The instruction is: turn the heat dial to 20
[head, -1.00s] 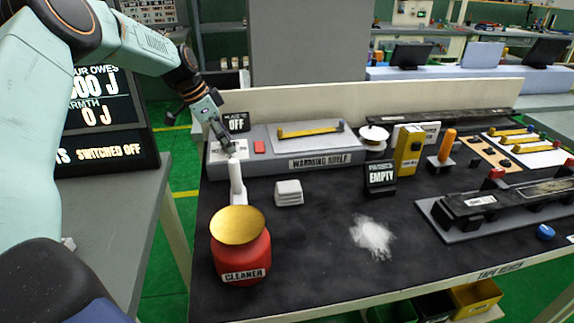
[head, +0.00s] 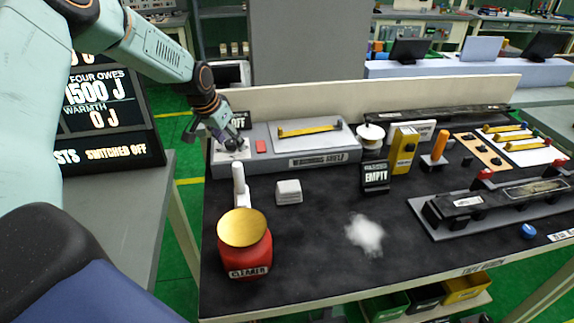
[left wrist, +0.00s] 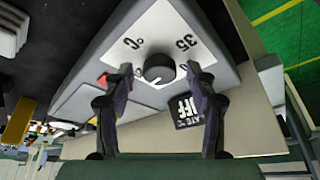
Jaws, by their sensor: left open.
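The heat dial is a round black knob (left wrist: 158,69) on a white plate with a printed scale, at the left end of the grey warming shelf (head: 340,155). In the left wrist view a "0" mark and a "35" mark show on the plate (left wrist: 170,30). My left gripper (left wrist: 160,75) is open, with one finger on each side of the knob; whether they touch it I cannot tell. In the head view the left gripper (head: 236,143) is over the shelf's left end and mostly hides the knob. A small sign (head: 240,120) behind it reads "OFF". My right gripper is not in view.
A red button (head: 261,146) and a yellow bar (head: 309,128) are on the shelf. White powder (head: 366,234) lies mid-table.

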